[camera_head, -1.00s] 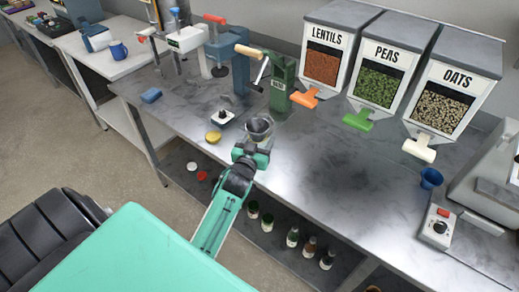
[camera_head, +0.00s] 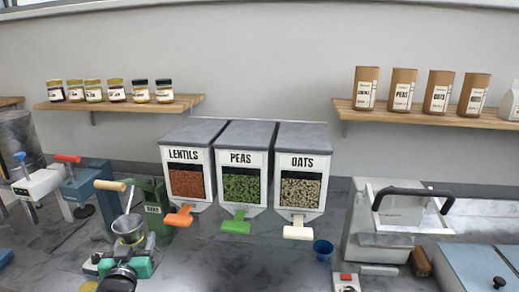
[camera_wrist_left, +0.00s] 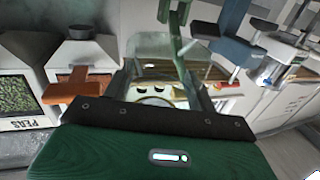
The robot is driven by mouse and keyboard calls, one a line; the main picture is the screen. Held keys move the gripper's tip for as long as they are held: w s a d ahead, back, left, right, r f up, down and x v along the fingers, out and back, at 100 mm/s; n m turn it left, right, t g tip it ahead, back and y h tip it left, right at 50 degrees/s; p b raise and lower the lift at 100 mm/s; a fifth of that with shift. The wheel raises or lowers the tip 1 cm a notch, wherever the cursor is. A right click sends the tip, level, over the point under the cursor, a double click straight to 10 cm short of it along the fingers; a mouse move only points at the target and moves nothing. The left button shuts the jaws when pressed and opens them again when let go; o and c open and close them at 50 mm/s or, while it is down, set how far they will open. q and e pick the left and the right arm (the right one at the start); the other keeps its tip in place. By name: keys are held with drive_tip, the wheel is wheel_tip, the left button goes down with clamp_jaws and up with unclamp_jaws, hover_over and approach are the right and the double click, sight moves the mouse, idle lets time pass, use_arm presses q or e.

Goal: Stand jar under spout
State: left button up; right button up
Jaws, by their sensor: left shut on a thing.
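A clear glass jar (camera_head: 128,228) is held in my left gripper (camera_head: 140,266), low at the left of the head view, in front of the green mill. The jar (camera_wrist_left: 162,62) also shows in the left wrist view, just beyond the gripper's dark edge. Three dispensers stand at the wall, each with a spout lever: lentils with an orange lever (camera_head: 179,216), peas with a green one (camera_head: 236,227), oats with a white one (camera_head: 298,232). The jar is left of all three and apart from them. My right gripper is not in view.
A green hand mill (camera_head: 156,205) stands behind the jar. A blue cup (camera_head: 323,249) stands right of the oats dispenser. A grey press-like machine (camera_head: 385,222) is further right. The counter (camera_head: 215,265) in front of the dispensers is clear.

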use_arm(q)
drive_tip(key=s+d+f+m+h, duration=0.2)
drive_tip(key=s+d+f+h, duration=0.1)
drive_tip(key=s+d+f, duration=0.7)
drive_tip(key=s+d, duration=0.4)
drive_tip(key=shift+s+f+h, duration=0.25)
drive_tip(key=shift+f+h, duration=0.15)
drive_tip(key=shift+d, duration=0.1)
